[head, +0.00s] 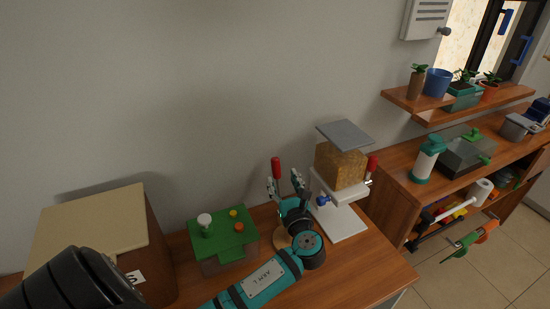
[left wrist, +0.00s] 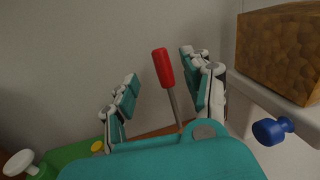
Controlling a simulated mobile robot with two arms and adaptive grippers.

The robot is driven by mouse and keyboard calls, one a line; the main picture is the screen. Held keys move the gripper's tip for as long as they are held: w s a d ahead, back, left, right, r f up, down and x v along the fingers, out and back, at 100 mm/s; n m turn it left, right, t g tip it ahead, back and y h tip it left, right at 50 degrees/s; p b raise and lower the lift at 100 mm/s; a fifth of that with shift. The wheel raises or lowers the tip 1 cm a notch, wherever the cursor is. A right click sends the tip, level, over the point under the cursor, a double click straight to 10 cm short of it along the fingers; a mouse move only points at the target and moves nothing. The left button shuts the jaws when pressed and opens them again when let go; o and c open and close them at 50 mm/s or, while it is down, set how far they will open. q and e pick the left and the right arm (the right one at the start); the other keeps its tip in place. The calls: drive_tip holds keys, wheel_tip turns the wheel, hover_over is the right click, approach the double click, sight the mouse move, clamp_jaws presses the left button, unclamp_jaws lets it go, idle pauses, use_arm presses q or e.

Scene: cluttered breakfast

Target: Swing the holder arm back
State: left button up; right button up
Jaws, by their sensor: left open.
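A red-handled lever (head: 276,168) on a thin grey metal rod stands upright near the wall in the head view. The red handle also shows in the left wrist view (left wrist: 163,68). My left gripper (head: 285,183) is open, its two fingers on either side of the lever in the picture; I cannot tell whether they touch it. In the left wrist view its fingers (left wrist: 158,74) are spread wide with the rod between them, and the rod's base is hidden behind the teal palm. My right gripper is not in view.
A white stand (head: 345,222) holding a brown block (head: 340,166) under a grey plate (head: 345,134) is just right of my gripper. It has a blue knob (left wrist: 272,130) and another red handle (head: 371,163). A green-topped box (head: 222,240) and beige-topped box (head: 90,220) stand left.

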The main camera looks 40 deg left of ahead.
sight(277, 164)
use_arm(q)
drive_tip(key=p+x, duration=0.1)
drive_tip(key=x, duration=0.8)
drive_tip(key=shift+w, duration=0.1)
drive_tip(key=shift+w+a, duration=0.1)
drive_tip(key=shift+a, duration=0.15)
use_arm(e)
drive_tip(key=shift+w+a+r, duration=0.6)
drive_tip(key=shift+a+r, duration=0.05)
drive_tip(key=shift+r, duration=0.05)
use_arm(q)
drive_tip(key=shift+w, duration=0.1)
clamp_jaws()
